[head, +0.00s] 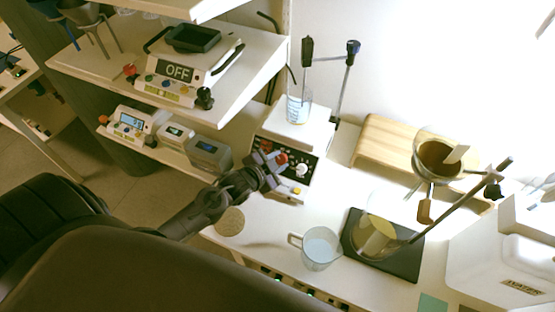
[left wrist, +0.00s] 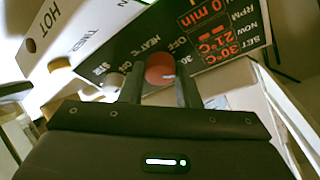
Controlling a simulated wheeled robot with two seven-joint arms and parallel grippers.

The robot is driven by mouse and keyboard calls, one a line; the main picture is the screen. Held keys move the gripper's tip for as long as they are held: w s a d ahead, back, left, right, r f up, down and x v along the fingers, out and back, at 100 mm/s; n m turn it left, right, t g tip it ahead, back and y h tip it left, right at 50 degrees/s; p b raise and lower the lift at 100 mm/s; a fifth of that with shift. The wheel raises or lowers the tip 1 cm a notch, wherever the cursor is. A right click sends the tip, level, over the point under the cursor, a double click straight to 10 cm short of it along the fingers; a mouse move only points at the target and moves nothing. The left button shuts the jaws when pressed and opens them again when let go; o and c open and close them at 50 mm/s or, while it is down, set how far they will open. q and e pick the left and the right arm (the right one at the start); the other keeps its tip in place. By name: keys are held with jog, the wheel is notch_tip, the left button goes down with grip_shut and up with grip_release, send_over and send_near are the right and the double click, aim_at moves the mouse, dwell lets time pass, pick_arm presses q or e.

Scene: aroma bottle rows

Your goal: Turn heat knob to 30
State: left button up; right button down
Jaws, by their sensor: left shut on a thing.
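The hotplate stirrer (head: 297,130) stands on the white bench with a dark front panel; its display (left wrist: 208,40) in the left wrist view shows 30°C by SET and 21°C by NOW. The red heat knob (head: 282,158) is on that panel. In the left wrist view the red knob (left wrist: 160,68) sits between the two fingers, by a HEAT °C label. My left gripper (head: 270,163) is shut on it from the front left. The knob's pointer is not readable. My right gripper is not in view.
A glass beaker (head: 298,107) stands on the hotplate, beside a stand with rods. A grey device (head: 208,155) is left of my gripper. A clear mug (head: 319,248) and round cork mat (head: 230,221) are on the bench in front. A shelf with an OFF device (head: 178,72) overhangs at upper left.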

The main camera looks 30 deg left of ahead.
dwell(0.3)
pick_arm(q)
jog(key=o, duration=1)
jog(key=shift+c, duration=0.2)
jog(key=v, duration=0.7)
jog(key=shift+s+r+b, duration=0.15)
jog(key=shift+s+b, duration=0.2)
jog(key=shift+b, duration=0.05)
jog(key=shift+a, duration=0.1)
